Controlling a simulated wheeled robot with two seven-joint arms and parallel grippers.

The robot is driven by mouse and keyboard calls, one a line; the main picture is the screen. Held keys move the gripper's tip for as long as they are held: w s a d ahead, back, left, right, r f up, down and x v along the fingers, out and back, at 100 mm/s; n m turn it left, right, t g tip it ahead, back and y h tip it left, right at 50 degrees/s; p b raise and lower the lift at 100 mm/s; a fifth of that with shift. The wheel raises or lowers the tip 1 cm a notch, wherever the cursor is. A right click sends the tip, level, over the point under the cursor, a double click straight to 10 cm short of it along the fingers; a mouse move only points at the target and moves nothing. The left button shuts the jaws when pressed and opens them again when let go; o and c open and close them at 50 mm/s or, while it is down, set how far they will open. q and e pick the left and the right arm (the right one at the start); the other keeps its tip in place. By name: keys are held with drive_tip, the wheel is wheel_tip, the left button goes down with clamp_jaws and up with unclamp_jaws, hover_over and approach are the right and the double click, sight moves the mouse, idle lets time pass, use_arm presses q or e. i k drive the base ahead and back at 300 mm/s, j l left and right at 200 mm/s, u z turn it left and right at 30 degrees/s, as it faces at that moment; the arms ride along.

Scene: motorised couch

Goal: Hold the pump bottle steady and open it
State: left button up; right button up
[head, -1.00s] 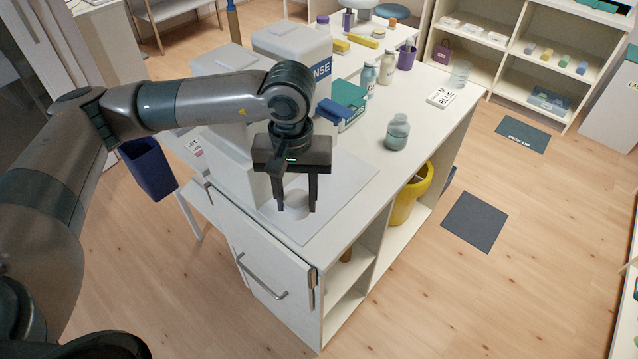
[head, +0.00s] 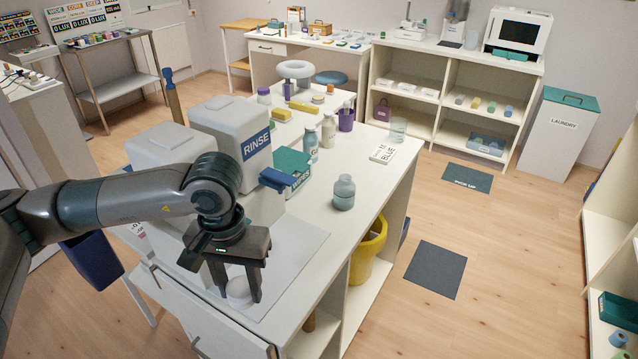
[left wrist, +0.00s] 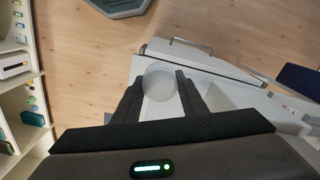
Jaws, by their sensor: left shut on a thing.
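My left gripper (head: 239,294) points down over the near end of the white counter (head: 325,238). It is shut on a pale round thing (head: 237,287), which also shows between the fingers in the left wrist view (left wrist: 160,82). I cannot tell whether this is part of a pump bottle. A grey-blue translucent bottle (head: 344,193) stands upright on the counter, right of the gripper and apart from it. A light-blue bottle (head: 311,144) and a cream bottle (head: 328,130) stand farther back. No pump head is clear on any of them. My right gripper is out of view.
A large grey dispenser marked RINSE (head: 229,125) stands behind the gripper, with a blue lever (head: 276,180) and a teal box (head: 291,167) beside it. A white sign block (head: 387,151) lies farther back. A yellow bin (head: 368,252) sits under the counter. Floor at right is mostly clear.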

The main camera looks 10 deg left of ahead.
sight(344, 189)
drive_tip(key=i+l+u, duration=0.1)
drive_tip(key=l, duration=0.25)
drive_tip(key=i+l, duration=0.2)
drive_tip(key=l, duration=0.15)
drive_tip(key=i+l+u, duration=0.15)
drive_tip(key=l, duration=0.2)
drive_tip(key=i+l, duration=0.1)
drive_tip(key=l, duration=0.25)
drive_tip(key=i+l+u, duration=0.25)
drive_tip(key=i+l, duration=0.35)
